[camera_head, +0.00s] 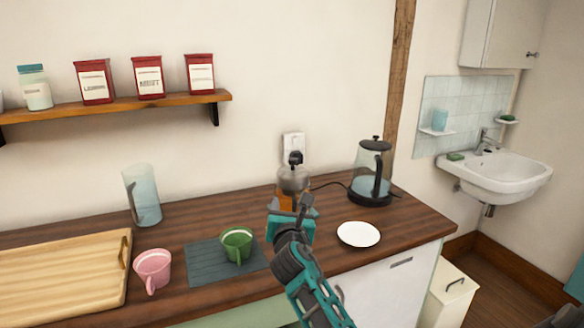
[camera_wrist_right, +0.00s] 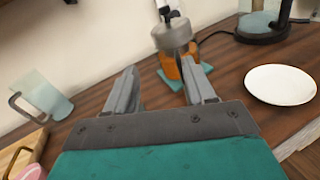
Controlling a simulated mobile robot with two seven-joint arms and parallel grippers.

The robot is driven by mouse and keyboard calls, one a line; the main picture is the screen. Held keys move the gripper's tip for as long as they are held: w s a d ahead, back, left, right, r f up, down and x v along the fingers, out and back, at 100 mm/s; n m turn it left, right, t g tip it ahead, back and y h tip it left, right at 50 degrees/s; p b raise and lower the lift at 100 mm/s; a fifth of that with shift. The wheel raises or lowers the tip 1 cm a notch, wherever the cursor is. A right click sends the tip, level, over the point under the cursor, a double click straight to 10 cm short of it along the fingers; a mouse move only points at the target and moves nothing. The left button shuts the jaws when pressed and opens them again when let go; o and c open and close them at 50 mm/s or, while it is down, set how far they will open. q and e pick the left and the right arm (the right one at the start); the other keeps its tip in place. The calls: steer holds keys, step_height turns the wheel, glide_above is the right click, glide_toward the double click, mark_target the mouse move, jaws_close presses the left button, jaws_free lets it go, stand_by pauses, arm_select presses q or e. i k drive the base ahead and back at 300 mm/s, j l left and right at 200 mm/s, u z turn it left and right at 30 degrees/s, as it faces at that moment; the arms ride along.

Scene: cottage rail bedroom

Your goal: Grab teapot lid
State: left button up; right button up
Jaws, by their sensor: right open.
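The teapot (camera_head: 284,200) has an orange body and stands on the wooden counter near the wall. Its rounded grey lid (camera_head: 293,178) is on top; a dark knob-like shape shows just above it, in front of the wall socket. In the right wrist view the lid (camera_wrist_right: 173,36) is beyond the fingertips, slightly right of the middle, with the orange body (camera_wrist_right: 172,68) partly behind the right-hand finger. My right gripper (camera_head: 290,204) is open and empty, in front of the teapot and apart from the lid in the wrist view. My left gripper is not in view.
A glass kettle (camera_head: 371,170) on a black base and a white plate (camera_head: 358,234) are to the right. A green cup (camera_head: 236,245) on a dark mat (camera_head: 205,262), a pink cup (camera_head: 152,270), a glass pitcher (camera_head: 142,195) and a cutting board (camera_head: 60,275) are to the left.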

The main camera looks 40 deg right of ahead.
mark_target(292, 178)
steer(key=i+l, duration=0.65)
steer(key=l, duration=0.25)
